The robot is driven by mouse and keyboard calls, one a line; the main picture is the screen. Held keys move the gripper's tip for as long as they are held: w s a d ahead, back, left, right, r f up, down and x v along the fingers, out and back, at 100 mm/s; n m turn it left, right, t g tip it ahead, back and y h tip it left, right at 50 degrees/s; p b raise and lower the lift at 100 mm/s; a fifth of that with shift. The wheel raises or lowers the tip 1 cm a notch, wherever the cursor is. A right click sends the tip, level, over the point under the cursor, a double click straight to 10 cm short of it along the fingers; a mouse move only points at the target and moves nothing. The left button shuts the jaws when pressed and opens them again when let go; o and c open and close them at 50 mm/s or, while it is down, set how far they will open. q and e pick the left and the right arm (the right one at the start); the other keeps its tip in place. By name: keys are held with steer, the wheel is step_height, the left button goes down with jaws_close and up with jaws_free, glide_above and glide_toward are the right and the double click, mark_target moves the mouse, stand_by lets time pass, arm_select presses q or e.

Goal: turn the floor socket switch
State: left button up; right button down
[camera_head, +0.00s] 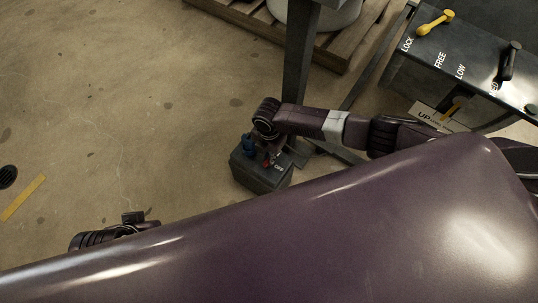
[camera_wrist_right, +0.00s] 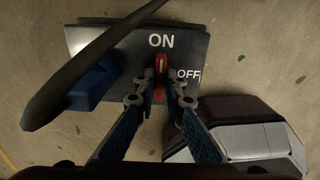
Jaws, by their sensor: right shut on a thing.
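The floor socket (camera_head: 262,176) is a dark grey box on the floor, left of a dark post. In the right wrist view its top plate (camera_wrist_right: 196,48) carries the words ON and OFF. The red switch handle (camera_wrist_right: 160,78) points towards ON. My right gripper (camera_wrist_right: 160,92) is shut on the switch handle, one finger on each side. In the head view my right gripper (camera_head: 262,146) reaches down over the box and hides part of it. My left arm shows only in part at the lower left, its gripper hidden.
A blue plug (camera_wrist_right: 95,85) with a thick black cable (camera_wrist_right: 70,80) sits left of the switch. A dark post (camera_head: 298,60) stands behind the box. A control panel (camera_head: 462,62) with yellow and black levers is at the upper right. A wooden pallet (camera_head: 335,50) lies at the back.

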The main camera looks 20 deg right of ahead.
steer(key=shift+a, duration=0.15)
steer(key=c, duration=2)
jaws_free()
step_height(320, 180, up, 12)
steer(key=shift+r, duration=0.1)
